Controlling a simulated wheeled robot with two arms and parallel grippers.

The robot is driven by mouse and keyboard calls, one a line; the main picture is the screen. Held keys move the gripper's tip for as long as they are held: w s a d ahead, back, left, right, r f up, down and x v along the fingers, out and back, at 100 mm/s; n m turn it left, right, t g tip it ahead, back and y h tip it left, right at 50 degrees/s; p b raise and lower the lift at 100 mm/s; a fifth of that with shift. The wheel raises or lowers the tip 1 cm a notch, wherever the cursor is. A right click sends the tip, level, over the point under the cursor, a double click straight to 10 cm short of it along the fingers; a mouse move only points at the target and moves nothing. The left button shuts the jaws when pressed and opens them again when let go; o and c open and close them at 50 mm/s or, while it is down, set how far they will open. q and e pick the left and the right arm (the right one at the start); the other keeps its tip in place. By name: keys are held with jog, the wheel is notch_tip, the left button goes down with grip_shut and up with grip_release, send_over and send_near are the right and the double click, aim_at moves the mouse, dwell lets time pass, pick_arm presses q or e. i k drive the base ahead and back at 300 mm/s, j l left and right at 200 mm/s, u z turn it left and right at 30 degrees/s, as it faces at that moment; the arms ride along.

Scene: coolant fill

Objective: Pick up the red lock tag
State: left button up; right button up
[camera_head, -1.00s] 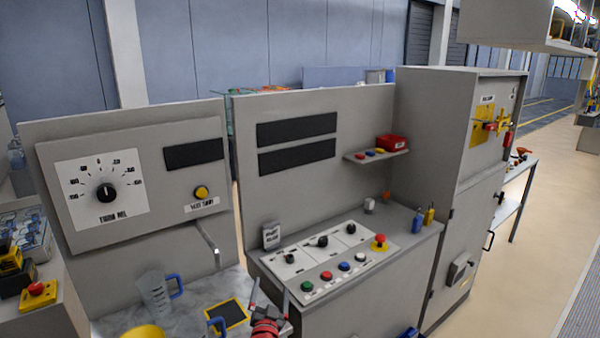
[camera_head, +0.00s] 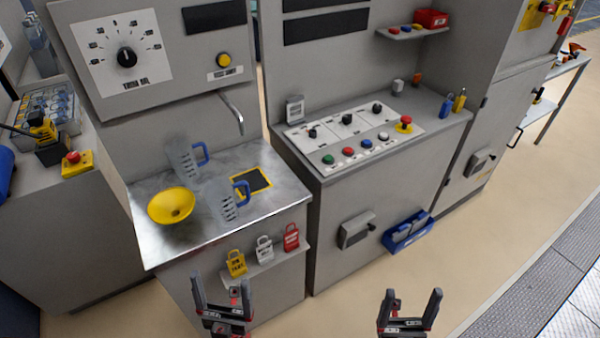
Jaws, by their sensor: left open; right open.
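The red lock tag (camera_head: 291,238) stands at the right end of a small shelf on the front of the sink cabinet. A white lock tag (camera_head: 264,249) and a yellow lock tag (camera_head: 236,262) stand to its left. My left gripper (camera_head: 222,287) is open and empty, below and left of the tags in the picture. My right gripper (camera_head: 410,302) is open and empty over the floor, to the right of and below the red tag. Neither gripper touches a tag.
The metal counter (camera_head: 165,255) holds a yellow funnel (camera_head: 171,205), two clear jugs with blue handles and a yellow-edged dark pad (camera_head: 251,181). A control console (camera_head: 350,140) stands to the right. Floor in front is clear.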

aim_at(291, 241)
jog(key=l+u, duration=0.5)
jog(key=l, duration=1.55)
jog(key=i+l+u, duration=0.15)
jog(key=l, duration=0.4)
jog(key=l+u, duration=0.1)
jog(key=l, duration=0.4)
jog(key=i, duration=0.15)
